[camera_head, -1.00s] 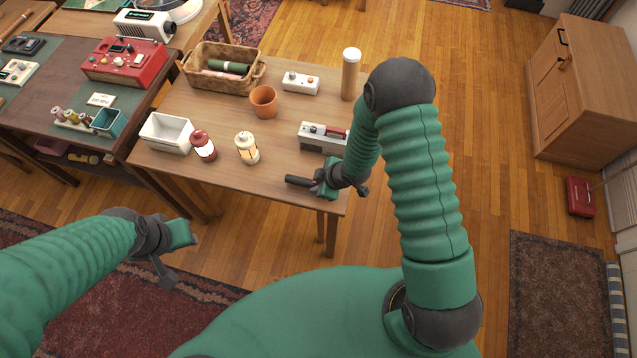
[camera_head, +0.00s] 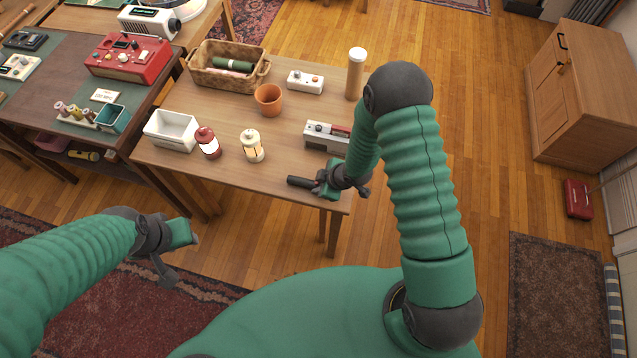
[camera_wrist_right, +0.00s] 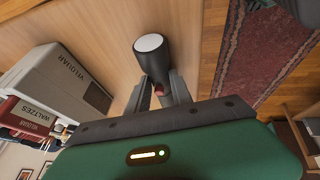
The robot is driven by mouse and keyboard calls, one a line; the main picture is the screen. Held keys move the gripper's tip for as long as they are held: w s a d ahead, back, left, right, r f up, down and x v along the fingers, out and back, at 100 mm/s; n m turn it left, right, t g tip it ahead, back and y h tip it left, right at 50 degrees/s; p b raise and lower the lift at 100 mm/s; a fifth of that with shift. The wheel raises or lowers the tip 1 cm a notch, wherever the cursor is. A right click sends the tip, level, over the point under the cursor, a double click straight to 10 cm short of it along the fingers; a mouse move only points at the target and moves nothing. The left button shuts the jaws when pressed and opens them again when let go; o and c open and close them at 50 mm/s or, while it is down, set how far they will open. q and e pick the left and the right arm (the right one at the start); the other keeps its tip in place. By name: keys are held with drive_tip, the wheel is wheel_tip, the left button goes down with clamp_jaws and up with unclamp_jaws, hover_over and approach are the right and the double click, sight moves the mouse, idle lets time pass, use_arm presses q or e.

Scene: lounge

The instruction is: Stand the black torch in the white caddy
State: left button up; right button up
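The black torch (camera_head: 300,182) lies level at the table's front right edge, its pale lens end pointing left in the head view. My right gripper (camera_head: 324,183) is around its body. In the right wrist view the torch (camera_wrist_right: 150,58) sits between the two fingers (camera_wrist_right: 161,92), which appear closed on its sides. Whether it touches the table is unclear. The white caddy (camera_head: 171,143) is an open rectangular box at the table's left front, apart from the torch. My left gripper (camera_head: 182,256) is open and empty, in front of the table.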

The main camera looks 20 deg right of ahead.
use_arm(q)
drive_tip(key=shift+d, duration=0.3)
use_arm(e)
drive_tip(key=shift+s+d+f, duration=0.2)
drive_tip(key=shift+s+d, duration=0.05)
use_arm(q)
drive_tip(key=shift+r, duration=0.1)
use_arm(e)
drive_tip(key=shift+r, duration=0.1)
